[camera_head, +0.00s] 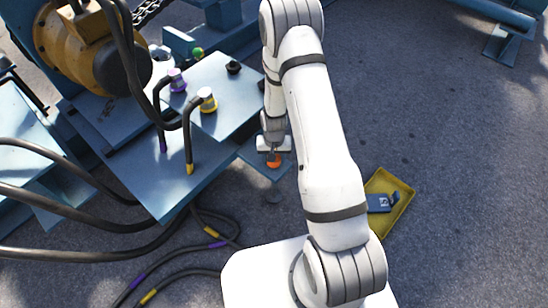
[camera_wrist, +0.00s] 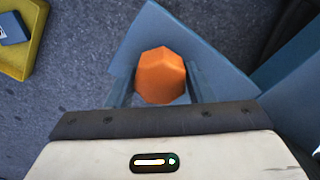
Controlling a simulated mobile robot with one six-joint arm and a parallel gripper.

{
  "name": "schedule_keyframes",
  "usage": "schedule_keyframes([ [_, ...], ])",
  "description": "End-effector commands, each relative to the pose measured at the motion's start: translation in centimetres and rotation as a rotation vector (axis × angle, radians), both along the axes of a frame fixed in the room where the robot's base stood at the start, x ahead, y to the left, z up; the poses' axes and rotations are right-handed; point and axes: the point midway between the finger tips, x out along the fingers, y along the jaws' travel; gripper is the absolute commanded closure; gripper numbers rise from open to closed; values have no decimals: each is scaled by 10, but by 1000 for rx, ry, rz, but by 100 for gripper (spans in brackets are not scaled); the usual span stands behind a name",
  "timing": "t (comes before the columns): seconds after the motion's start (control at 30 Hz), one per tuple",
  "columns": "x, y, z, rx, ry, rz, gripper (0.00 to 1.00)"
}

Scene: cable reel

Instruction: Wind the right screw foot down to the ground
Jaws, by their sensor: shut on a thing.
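The right screw foot shows an orange knob (camera_head: 274,160) on a blue bracket plate (camera_head: 258,163) at the corner of the frame. In the wrist view the orange faceted knob (camera_wrist: 160,76) sits over the blue plate (camera_wrist: 160,30). My gripper (camera_wrist: 158,88) is shut on the knob, with a finger on its left and right sides. In the head view my gripper (camera_head: 274,148) comes down on the knob from above, and my arm covers part of the area.
A yellow tray (camera_head: 402,198) with a blue item (camera_head: 381,203) lies on the ground right of my arm. Black hoses with purple and yellow bands (camera_head: 190,245) lie at the lower left. The reel machine (camera_head: 90,45) stands upper left. Open asphalt (camera_head: 460,140) lies right.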

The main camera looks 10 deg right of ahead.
Motion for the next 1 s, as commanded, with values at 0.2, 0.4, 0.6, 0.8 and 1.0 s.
schedule_keyframes([
  [0.2,-1,2,0,0,1,3,42],
  [0.4,0,1,0,0,1,2,33],
  [0.6,0,0,4,0,0,2,33],
  [0.8,0,0,35,0,-1,2,33],
  [1.0,0,1,66,0,-1,2,33],
])
